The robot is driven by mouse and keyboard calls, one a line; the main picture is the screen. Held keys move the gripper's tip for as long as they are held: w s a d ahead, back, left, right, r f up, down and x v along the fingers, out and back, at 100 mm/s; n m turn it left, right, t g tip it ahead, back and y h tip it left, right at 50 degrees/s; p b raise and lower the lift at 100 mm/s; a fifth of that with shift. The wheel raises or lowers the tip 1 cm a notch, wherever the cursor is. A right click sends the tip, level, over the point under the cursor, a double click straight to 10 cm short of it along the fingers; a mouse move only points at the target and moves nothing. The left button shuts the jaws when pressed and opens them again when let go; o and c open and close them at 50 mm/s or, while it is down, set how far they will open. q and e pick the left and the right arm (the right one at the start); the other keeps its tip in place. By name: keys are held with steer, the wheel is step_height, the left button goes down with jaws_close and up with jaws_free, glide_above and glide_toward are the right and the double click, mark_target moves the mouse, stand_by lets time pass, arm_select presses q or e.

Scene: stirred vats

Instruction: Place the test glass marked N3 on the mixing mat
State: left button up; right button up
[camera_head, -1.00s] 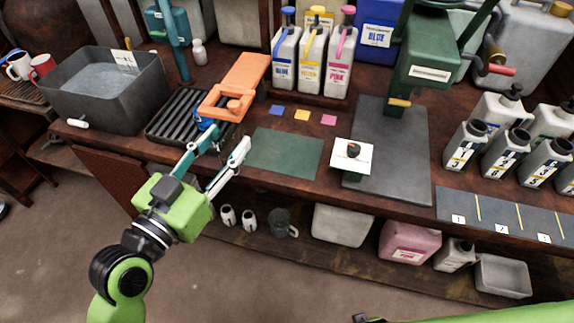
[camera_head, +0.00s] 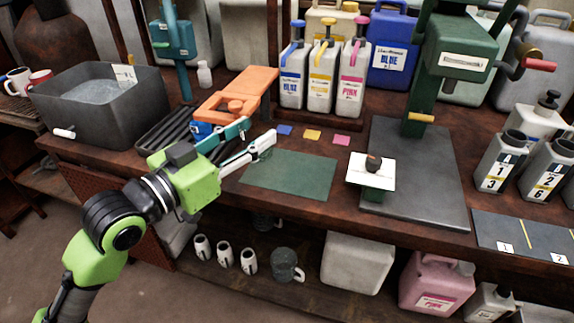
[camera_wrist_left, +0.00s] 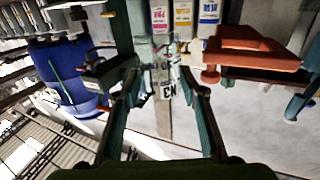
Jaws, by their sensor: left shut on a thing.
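My left gripper (camera_head: 258,132) reaches in from the left, near the back-left corner of the green mat (camera_head: 300,178). In the left wrist view, its two fingers (camera_wrist_left: 162,92) are shut on a clear test glass (camera_wrist_left: 160,72), whose label (camera_wrist_left: 167,92) reads N3 upside down. In the head view the glass is hard to make out. The green mat is flat on the bench and bare. My right gripper is not in view.
An orange stand (camera_head: 240,95) and a black rack (camera_head: 170,135) are close behind and left of my gripper. Blue, yellow and pink cards (camera_head: 313,135) lie behind the mat. A white card with a dark lump (camera_head: 372,170) stands right of it.

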arm_select(q)
steer(key=w+d+f+b, duration=0.1)
steer(key=w+d+f, duration=0.1)
steer(key=w+d+f+b, duration=0.1)
steer(key=w+d+f, duration=0.1)
steer(key=w+f, duration=0.1)
steer(key=w+d+f+b, duration=0.1)
steer(key=w+d+f, duration=0.1)
steer(key=w, duration=0.1)
steer(key=shift+w+f, duration=0.1)
steer(key=shift+f, duration=0.25)
steer(key=shift+w+d+f, duration=0.15)
steer(key=shift+f, duration=0.1)
step_height(320, 180, down, 3)
steer(key=shift+w+f+b, duration=0.1)
steer(key=shift+b, duration=0.65)
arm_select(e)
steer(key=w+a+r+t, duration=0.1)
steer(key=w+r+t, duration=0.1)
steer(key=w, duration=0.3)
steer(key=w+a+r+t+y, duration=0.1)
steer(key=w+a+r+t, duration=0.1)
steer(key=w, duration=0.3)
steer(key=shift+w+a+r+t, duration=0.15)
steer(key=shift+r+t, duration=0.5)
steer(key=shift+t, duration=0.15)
arm_select(q)
steer(key=shift+f, duration=0.2)
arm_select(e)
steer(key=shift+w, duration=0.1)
